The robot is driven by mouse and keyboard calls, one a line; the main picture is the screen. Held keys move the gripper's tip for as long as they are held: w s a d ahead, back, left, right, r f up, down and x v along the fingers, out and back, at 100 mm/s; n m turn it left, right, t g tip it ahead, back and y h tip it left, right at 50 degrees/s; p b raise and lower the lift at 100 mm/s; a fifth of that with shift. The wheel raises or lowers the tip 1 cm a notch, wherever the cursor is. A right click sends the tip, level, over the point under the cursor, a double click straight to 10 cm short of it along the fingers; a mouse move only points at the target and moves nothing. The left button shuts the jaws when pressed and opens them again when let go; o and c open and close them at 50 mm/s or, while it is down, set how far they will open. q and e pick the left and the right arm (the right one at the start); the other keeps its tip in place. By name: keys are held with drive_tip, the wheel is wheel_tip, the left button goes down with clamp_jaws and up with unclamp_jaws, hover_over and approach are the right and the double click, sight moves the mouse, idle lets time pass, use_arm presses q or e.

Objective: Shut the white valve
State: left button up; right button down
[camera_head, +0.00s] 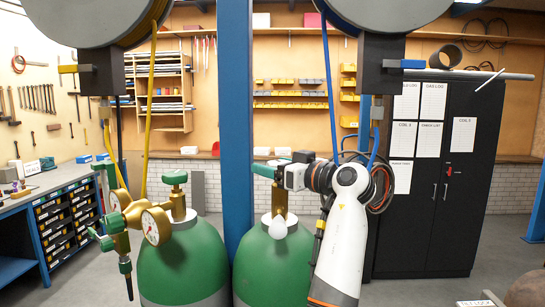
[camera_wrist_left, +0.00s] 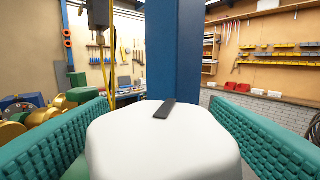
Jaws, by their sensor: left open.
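The white valve (camera_wrist_left: 165,140) is a broad rounded white knob with a dark mark on its top, filling the lower middle of the left wrist view. In the head view it is largely hidden behind my gripper, on top of the right green cylinder (camera_head: 270,275). My left gripper (camera_head: 268,166) is open at that cylinder's top, its arm rising from lower right. In the left wrist view its green ribbed fingers (camera_wrist_left: 160,103) stand on either side of the white knob. I cannot tell whether they touch it. My right gripper is not in view.
A second green cylinder (camera_head: 182,265) stands to the left, with a green knob (camera_head: 174,177) and brass gauges (camera_head: 155,226). A blue post (camera_head: 236,120) rises close behind. Hoses hang from above. A workbench (camera_head: 45,185) is at left, a black cabinet (camera_head: 455,200) at right.

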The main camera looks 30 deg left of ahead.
use_arm(q)
drive_tip(key=shift+a+r, duration=0.1)
drive_tip(key=shift+a, duration=0.05)
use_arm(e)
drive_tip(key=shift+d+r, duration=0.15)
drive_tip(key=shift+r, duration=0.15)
use_arm(q)
drive_tip(key=shift+d, duration=0.2)
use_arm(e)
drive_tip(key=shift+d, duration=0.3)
use_arm(q)
drive_tip(key=shift+a, duration=0.15)
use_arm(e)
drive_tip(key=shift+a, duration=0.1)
